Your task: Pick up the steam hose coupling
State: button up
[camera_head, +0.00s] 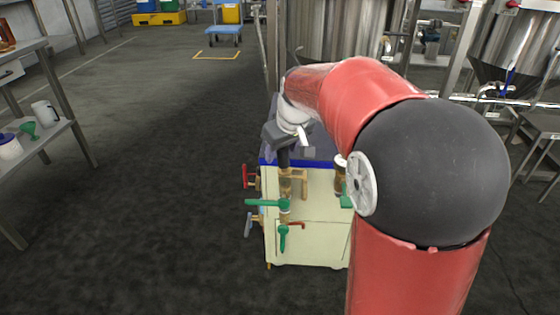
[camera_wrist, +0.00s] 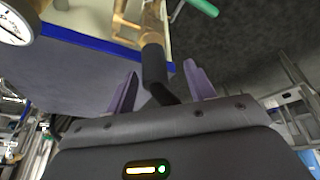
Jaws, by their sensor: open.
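The steam hose coupling looks to be the dark upright cylinder (camera_wrist: 154,62) above a brass fitting (camera_wrist: 150,20) in the wrist view. In the head view the coupling (camera_head: 284,159) shows at the top front of a cream cabinet (camera_head: 312,235). My gripper (camera_wrist: 160,68) is open, with one purple finger on each side of the coupling. Gaps show between the fingers and the coupling. In the head view my gripper (camera_head: 287,140) is at the coupling's upper end, and its fingers are hard to make out.
Green-handled valves (camera_head: 268,203) and a red handle (camera_head: 246,176) stick out from the cabinet front. A round gauge (camera_wrist: 14,22) shows in the wrist view. A metal shelf (camera_head: 40,140) stands at left, and steel tanks (camera_head: 340,30) stand behind.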

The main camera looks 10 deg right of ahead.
aim_at(281, 158)
jog(key=x, duration=0.4)
jog(key=shift+w+d+f, duration=0.25)
jog(key=shift+w+f, duration=0.05)
jog(key=shift+w, duration=0.05)
jog(key=c, duration=1.1)
